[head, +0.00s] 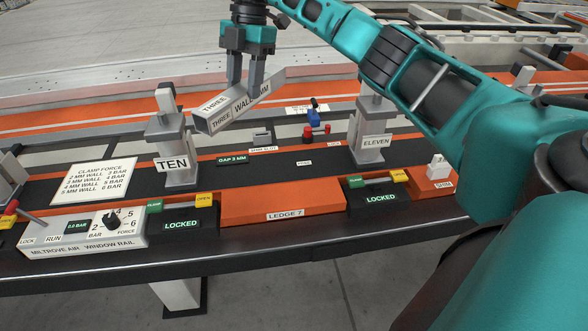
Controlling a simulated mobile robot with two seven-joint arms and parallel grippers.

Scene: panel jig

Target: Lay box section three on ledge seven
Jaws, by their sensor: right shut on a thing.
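Box section three (238,105) is a grey bar with "THREE" and "WALL MM" labels; part of the wall label is covered. My right gripper (242,92) is shut on it around its middle. It hangs above the bench, tilted in the picture, with its near end beside the top of the post marked TEN. Ledge seven (275,203) is an orange block labelled "LEDGE 7" at the front edge of the bench, and its top is bare. The section is above and behind the ledge, apart from it. My left gripper is not in view.
Posts TEN (178,150) and ELEVEN (370,138) stand behind the ledge's two ends. A force panel (85,232) and clamp force card (94,181) lie left. Red and blue fittings (314,124) stand behind.

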